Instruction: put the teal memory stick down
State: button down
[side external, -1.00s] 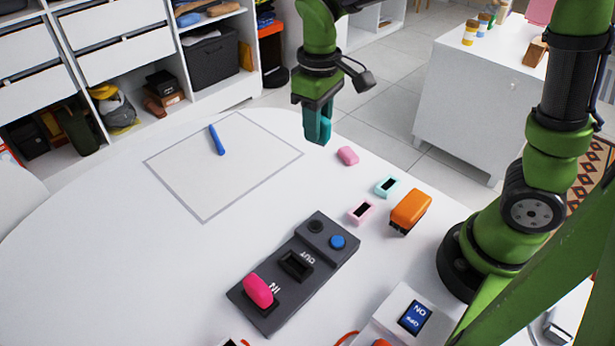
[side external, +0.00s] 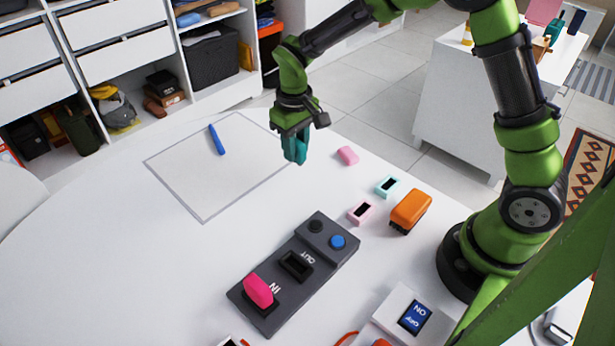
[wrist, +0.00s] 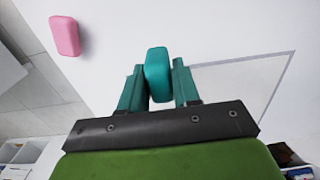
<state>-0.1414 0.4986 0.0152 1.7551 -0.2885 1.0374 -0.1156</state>
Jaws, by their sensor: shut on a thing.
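The teal memory stick (wrist: 158,72) is between the two teal fingers of my gripper (wrist: 157,88) in the wrist view. My gripper is shut on it. In the side external view my gripper (side external: 295,150) points down near the right corner of the grey-outlined square (side external: 205,214) on the white table. The stick is hard to tell from the fingers there. The fingertips look a little above the table; the exact gap cannot be told.
A blue pen-like object (side external: 217,140) lies inside the square. A pink stick (side external: 347,155) lies right of my gripper. Small teal (side external: 387,186) and pink (side external: 361,211) caps, an orange block (side external: 410,210) and a dark IN/OUT panel (side external: 295,270) holding a pink stick (side external: 258,290) are nearer.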

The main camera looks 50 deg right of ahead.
jog(key=w, duration=0.4)
jog(key=w+a, duration=0.1)
jog(key=w, duration=0.3)
jog(key=w+a+f, duration=0.1)
jog(key=w, duration=0.3)
jog(key=shift+w+f, duration=0.1)
jog(key=shift+w, duration=0.2)
jog(key=shift+f, duration=1.75)
jog(key=shift+f, duration=0.1)
jog(key=c, duration=0.8)
grip_release()
jog(key=shift+f, duration=0.1)
